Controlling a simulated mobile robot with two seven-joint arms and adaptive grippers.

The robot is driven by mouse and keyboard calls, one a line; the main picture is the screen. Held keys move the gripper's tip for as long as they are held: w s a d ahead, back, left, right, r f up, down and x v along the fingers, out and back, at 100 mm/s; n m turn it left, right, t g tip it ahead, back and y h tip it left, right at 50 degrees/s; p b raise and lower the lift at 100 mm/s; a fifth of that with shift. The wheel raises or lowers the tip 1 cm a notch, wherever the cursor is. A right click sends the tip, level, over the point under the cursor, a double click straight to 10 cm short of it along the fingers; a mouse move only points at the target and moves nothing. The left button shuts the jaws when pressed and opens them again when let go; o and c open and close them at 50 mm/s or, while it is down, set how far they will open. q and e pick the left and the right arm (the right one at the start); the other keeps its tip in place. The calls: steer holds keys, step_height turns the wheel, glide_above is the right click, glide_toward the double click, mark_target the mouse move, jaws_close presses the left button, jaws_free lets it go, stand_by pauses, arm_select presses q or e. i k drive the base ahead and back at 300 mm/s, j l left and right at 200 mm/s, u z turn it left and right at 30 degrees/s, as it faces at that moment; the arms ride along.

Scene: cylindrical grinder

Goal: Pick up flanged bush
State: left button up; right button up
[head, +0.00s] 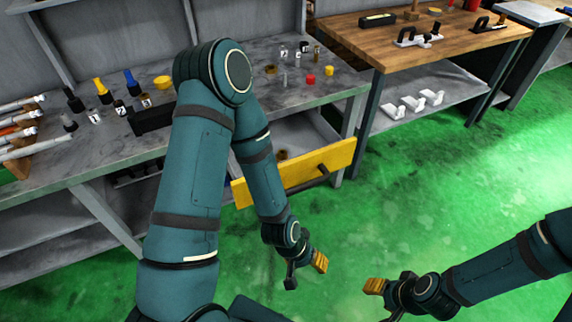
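No part can be named as the flanged bush for certain. A small brownish round part (282,154) lies inside the open drawer with the yellow front (305,172), partly hidden by my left arm. Another small brown part (270,70) stands on the grey bench top. My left gripper (306,272) is in front of and below the drawer, fingers apart, with nothing seen between them. My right gripper (381,302) is at the lower right, over the green floor, fingers apart and empty.
The grey bench (215,120) carries several small bottles, numbered tags, a yellow cup (162,82) and red caps (310,79). My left arm hides part of it. A wooden-topped table (350,40) stands at the back right. The green floor (450,190) is clear.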

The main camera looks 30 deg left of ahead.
mark_target(281, 155)
steer(key=i+j+z, duration=0.25)
steer(key=j, duration=0.35)
steer(key=i+j+z, duration=0.25)
steer(key=i+j, duration=0.15)
steer(key=j, duration=0.35)
